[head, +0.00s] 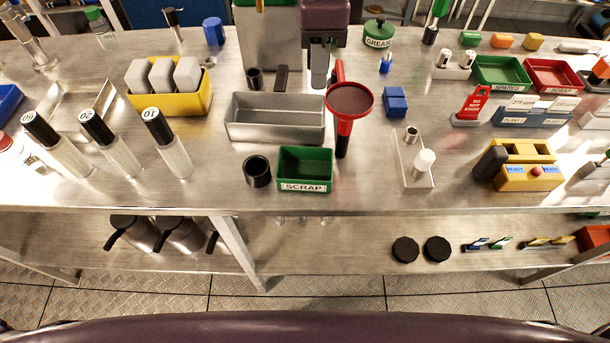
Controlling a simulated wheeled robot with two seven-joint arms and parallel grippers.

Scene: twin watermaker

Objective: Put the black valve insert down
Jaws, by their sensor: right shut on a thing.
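My right gripper (319,82) hangs above the back middle of the bench, over the far side of the grey metal tray (235,126), fingers pointing down. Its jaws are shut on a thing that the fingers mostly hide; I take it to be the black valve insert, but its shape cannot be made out. A small black cylinder (254,79) and a dark upright piece (281,78) stand behind the tray, left of the gripper and apart from it. A black open cylinder (257,171) stands in front of the tray. My left gripper is out of view.
A green SCRAP bin (305,168) stands at the front edge. A red funnel (349,98) stands just right of the tray, close to the gripper. A yellow bin (170,100) with grey blocks and several white bottles are left. Bare bench lies around the blue block (396,101).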

